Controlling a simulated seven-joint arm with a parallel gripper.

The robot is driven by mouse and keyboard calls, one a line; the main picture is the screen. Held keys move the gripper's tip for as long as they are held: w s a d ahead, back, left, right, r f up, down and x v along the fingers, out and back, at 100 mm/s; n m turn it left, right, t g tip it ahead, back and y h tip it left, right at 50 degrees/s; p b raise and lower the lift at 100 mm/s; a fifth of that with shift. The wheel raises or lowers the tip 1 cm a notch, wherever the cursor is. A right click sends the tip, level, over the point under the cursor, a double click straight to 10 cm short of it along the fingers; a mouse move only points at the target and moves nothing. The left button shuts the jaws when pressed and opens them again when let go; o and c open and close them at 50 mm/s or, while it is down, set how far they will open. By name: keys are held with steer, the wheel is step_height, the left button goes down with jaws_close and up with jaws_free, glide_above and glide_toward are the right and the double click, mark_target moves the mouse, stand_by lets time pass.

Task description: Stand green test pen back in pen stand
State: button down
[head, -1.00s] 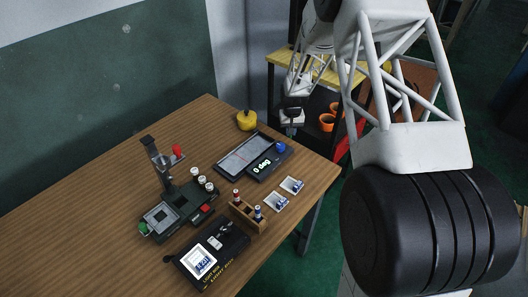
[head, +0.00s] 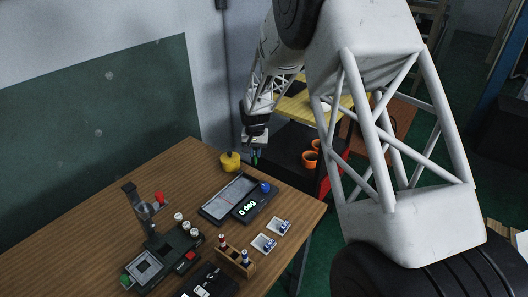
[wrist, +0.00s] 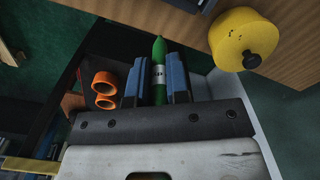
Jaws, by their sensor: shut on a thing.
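The green test pen (wrist: 159,72) is held between the blue fingers of my gripper (wrist: 157,82) in the wrist view, its pointed end sticking out past them. A pale label band shows on it. In the head view my gripper (head: 256,152) hangs beyond the table's far right edge, with a bit of the green pen (head: 256,161) below it. The wooden pen stand (head: 236,267) is near the table's front right. It holds a red-topped pen (head: 222,240) and a blue-topped pen (head: 245,256), both upright. My gripper is well away from the stand.
A yellow round object (head: 229,162) with a dark knob sits at the table's far corner, close to my gripper. Orange cups (head: 310,158) stand beyond.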

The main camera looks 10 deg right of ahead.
steer(key=s+a+r+n, duration=0.1)
steer(key=s+a, duration=0.2)
steer(key=s, duration=0.9)
steer(key=s+a+r, duration=0.2)
steer(key=s+a, duration=0.2)
steer(key=s, duration=0.9)
steer(key=s+a+r+n, duration=0.1)
steer(key=s+a, duration=0.3)
steer(key=s, duration=0.9)
steer(key=shift+s+r+n, duration=0.15)
steer(key=shift+s+n, duration=0.1)
steer(key=shift+n, duration=0.05)
steer(key=shift+a, duration=0.1)
steer(key=shift+f, duration=1.5)
steer(key=shift+f, duration=1.95)
steer(key=shift+c, duration=2.3)
jaws_free()
